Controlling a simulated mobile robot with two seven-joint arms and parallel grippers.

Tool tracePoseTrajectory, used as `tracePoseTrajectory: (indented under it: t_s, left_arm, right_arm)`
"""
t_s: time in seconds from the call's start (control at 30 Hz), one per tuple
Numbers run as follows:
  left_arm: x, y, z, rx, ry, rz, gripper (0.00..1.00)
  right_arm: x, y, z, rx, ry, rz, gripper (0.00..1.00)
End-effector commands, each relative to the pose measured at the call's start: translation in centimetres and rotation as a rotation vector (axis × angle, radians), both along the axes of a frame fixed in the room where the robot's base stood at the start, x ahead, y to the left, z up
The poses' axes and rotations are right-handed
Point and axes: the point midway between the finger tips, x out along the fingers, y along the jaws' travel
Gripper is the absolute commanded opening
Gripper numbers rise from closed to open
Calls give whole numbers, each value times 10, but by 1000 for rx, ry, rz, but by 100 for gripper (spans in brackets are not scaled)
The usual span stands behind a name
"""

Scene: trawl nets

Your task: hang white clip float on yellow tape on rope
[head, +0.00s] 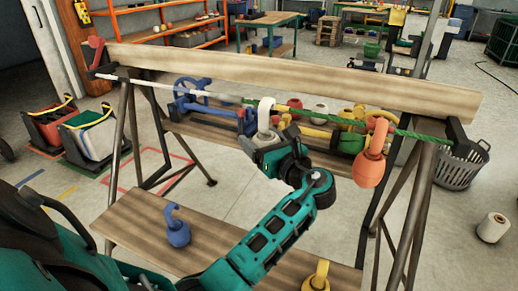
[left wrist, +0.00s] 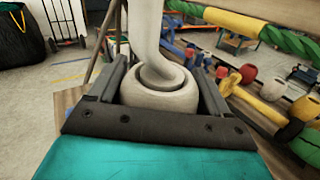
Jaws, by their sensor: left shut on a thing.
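My left gripper (head: 267,143) is shut on the white clip float (head: 264,118), which is upright with its hook on top. In the left wrist view the float's round body (left wrist: 160,97) sits between the two fingers. The rope (head: 180,88) runs across the stand, white at left and green at right. In the left wrist view a band of yellow tape (left wrist: 238,22) is wrapped on the rope, beside and apart from the float. The hook's top is cut off there. An orange float (head: 369,168) hangs on the green part. My right gripper is not in view.
A wooden beam (head: 270,78) runs behind the rope. The shelf behind holds blue, red and yellow parts. A blue float (head: 178,232) and a yellow float (head: 318,276) are on the lower plank (head: 135,228). A basket (head: 460,165) stands at right.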

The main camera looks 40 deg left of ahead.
Motion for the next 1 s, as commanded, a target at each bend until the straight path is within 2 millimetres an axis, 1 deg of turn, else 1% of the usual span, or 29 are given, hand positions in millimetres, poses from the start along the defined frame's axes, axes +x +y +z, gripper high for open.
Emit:
tracePoseTrajectory:
  t_s: [0.03,0.3,0.87,0.93,1.0]
  left_arm:
    - [4,1,-3,1,-3,1,46]
    - [26,6,-3,0,-2,0,46]
    - [69,17,-4,0,-2,0,46]
    - [69,17,-7,1,3,0,46]
    - [69,17,-12,1,3,0,46]
  right_arm:
    - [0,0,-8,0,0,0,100]
    - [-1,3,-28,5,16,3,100]
    - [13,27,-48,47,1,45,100]
    - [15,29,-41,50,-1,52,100]
    - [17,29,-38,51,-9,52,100]
